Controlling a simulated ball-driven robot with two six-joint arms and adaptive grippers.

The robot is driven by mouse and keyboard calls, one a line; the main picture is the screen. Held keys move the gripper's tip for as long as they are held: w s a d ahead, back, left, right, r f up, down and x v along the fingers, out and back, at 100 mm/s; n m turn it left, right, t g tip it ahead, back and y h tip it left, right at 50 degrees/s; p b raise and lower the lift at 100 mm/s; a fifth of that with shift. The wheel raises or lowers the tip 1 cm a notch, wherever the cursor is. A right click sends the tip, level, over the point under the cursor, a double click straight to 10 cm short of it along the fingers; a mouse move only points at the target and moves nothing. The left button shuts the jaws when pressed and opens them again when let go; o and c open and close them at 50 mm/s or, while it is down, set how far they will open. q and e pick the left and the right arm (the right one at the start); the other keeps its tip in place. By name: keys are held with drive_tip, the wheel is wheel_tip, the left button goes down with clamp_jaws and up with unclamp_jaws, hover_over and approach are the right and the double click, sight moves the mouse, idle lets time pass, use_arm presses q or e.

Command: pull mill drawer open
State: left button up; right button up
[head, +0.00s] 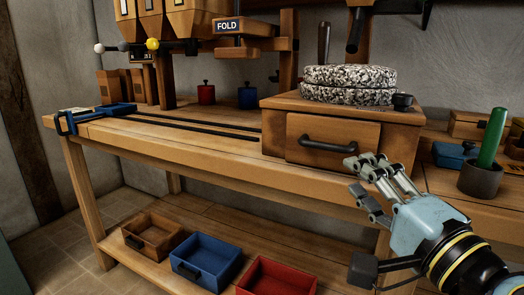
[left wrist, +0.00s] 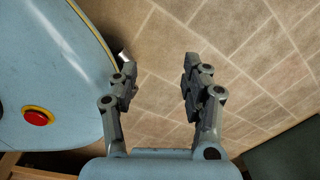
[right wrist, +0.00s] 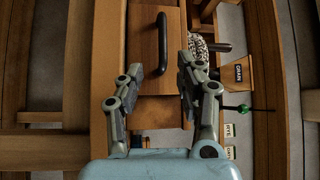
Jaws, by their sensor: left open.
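The mill drawer (head: 333,141) is a wooden front with a dark bar handle (head: 328,145), set in the wooden mill box (head: 412,117) under two speckled millstones (head: 345,85). The drawer looks shut. My right gripper (head: 368,174) is in front of the box, to the right of and below the handle. In the right wrist view the handle (right wrist: 162,43) stands beyond the open fingertips (right wrist: 160,75), apart from them, with nothing between the fingers. My left gripper (left wrist: 158,80) shows only in the left wrist view, open and empty above the tiled floor.
A green pestle (head: 492,137) stands in a dark mortar (head: 480,179) at the right. Brown, blue (head: 206,262) and red trays lie on the lower shelf. A blue clamp-like frame (head: 95,115) is at the table's left end. The tabletop left of the box is mostly clear.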

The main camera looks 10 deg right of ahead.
sight(328, 148)
drive_tip(key=x, duration=0.4)
drive_tip(key=shift+s+r+p, duration=0.1)
drive_tip(key=shift+r+p, duration=0.25)
drive_tip(key=shift+p, duration=0.05)
drive_tip(key=x, duration=0.5)
drive_tip(key=shift+w+a+f+p, duration=0.1)
drive_tip(key=shift+w+p, duration=0.2)
drive_tip(key=shift+w, duration=0.05)
drive_tip(key=shift+w+a, duration=0.1)
drive_tip(key=shift+w, duration=0.45)
use_arm(q)
drive_tip(key=shift+s+d+r, duration=0.25)
drive_tip(key=shift+d+r, duration=0.15)
use_arm(e)
clamp_jaws()
